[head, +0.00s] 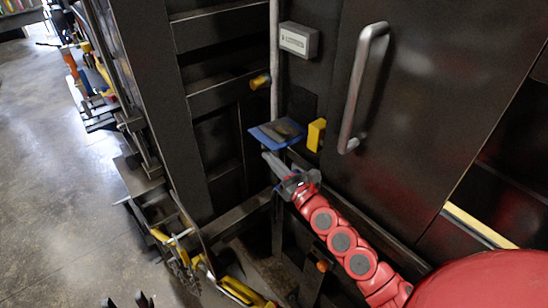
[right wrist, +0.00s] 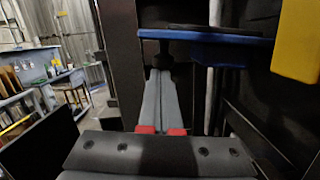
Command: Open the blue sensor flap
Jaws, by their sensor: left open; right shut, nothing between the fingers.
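The blue sensor flap (head: 262,136) sticks out from the dark machine front, with a dark patch on its upper face. In the right wrist view the flap (right wrist: 225,52) is seen nearly edge-on, about level, above my fingers. My right gripper (head: 268,158) is shut and empty, just below the flap. In the right wrist view its fingers (right wrist: 160,78) point forward under the flap's left part; I cannot tell whether they touch it. Only the fingertips of my left gripper (head: 128,300) show at the bottom edge of the head view, apart and empty, far from the flap.
A yellow block (head: 316,134) sits right of the flap, close to it. A long metal handle (head: 362,88) is on the door at right. A grey labelled box (head: 298,40) and a vertical pipe (head: 274,60) are above. Open concrete floor (head: 50,190) lies at left.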

